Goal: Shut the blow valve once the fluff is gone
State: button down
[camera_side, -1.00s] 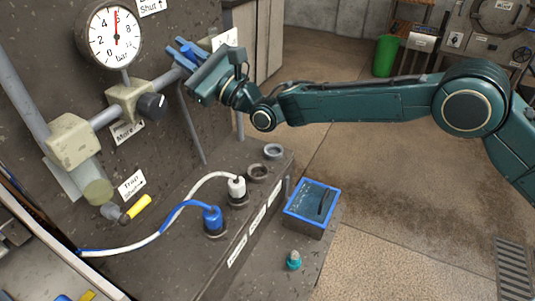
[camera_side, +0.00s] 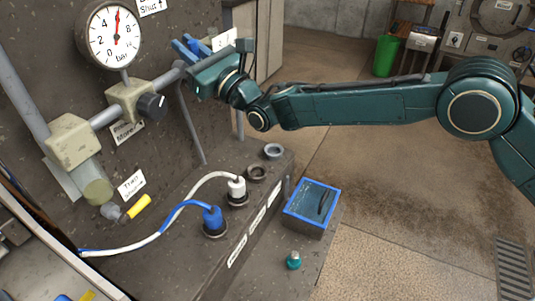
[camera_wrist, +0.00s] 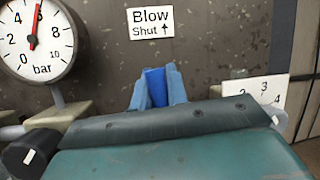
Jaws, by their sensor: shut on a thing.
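The blue handle of the blow valve (camera_wrist: 156,86) stands roughly upright between the two light-blue fingers of my gripper (camera_wrist: 157,92) in the wrist view. The fingers are shut on it. In the side view my gripper (camera_side: 190,47) is at the right end of the pipe and hides most of the valve. The sign "Blow, Shut" with an up arrow (camera_wrist: 151,23) is above the handle. A blue-rimmed tray (camera_side: 333,190) below holds dark liquid and a dark strip. I cannot make out any fluff.
The pressure gauge (camera_side: 115,36) reads about 5 bar, and it also shows in the wrist view (camera_wrist: 38,40). A black knob (camera_side: 152,106) is on the pipe left of my gripper. Below are a yellow-handled trap valve (camera_side: 137,207) and white and blue hose plugs (camera_side: 212,218).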

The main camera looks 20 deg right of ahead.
jog(key=shift+w, duration=0.1)
jog(key=c, duration=1.4)
grip_release()
jog(key=shift+f, duration=0.1)
jog(key=shift+v, duration=6.9)
